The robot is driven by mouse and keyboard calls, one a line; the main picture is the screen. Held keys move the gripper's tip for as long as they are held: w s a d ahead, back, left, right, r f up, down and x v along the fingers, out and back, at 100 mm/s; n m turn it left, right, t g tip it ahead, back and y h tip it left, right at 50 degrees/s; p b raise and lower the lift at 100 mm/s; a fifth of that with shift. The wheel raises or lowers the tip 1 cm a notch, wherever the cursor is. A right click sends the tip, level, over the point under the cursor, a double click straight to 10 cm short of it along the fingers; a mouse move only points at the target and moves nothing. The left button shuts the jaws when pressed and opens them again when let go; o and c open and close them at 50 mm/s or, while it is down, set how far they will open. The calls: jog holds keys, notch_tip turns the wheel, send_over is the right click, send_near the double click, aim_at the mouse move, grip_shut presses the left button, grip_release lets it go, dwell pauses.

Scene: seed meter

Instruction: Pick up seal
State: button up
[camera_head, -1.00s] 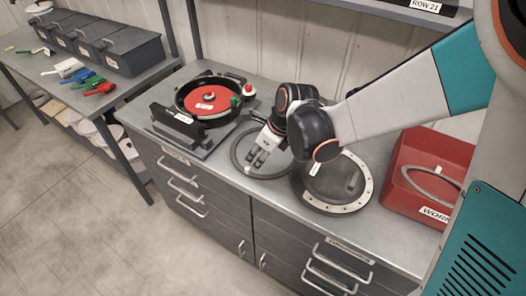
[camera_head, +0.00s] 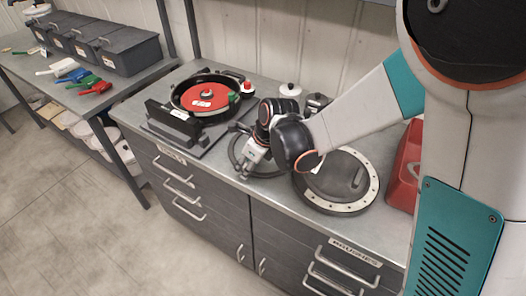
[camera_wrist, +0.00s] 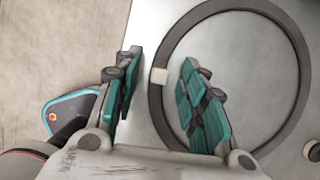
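The seal is a thin dark ring (camera_head: 233,153) lying flat on the grey bench top, with a small white tag on its rim. In the wrist view the ring (camera_wrist: 157,112) shows nearly whole. My gripper (camera_wrist: 160,65) is open, its teal-padded fingers on either side of the ring's left rim, near the tag. The left finger is outside the ring and the right finger appears over its inside. In the head view my gripper (camera_head: 250,162) is over the ring's front part, and my wrist hides much of the ring. I cannot tell whether the fingers touch the rim.
A black seed meter housing with a red disc (camera_head: 204,97) stands left of the ring. A dark round cover (camera_head: 343,183) with a pale studded rim lies close on the right, and a red box (camera_head: 404,168) beyond it. The bench's front edge is close to the gripper.

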grip_shut()
jog(key=shift+r, duration=0.1)
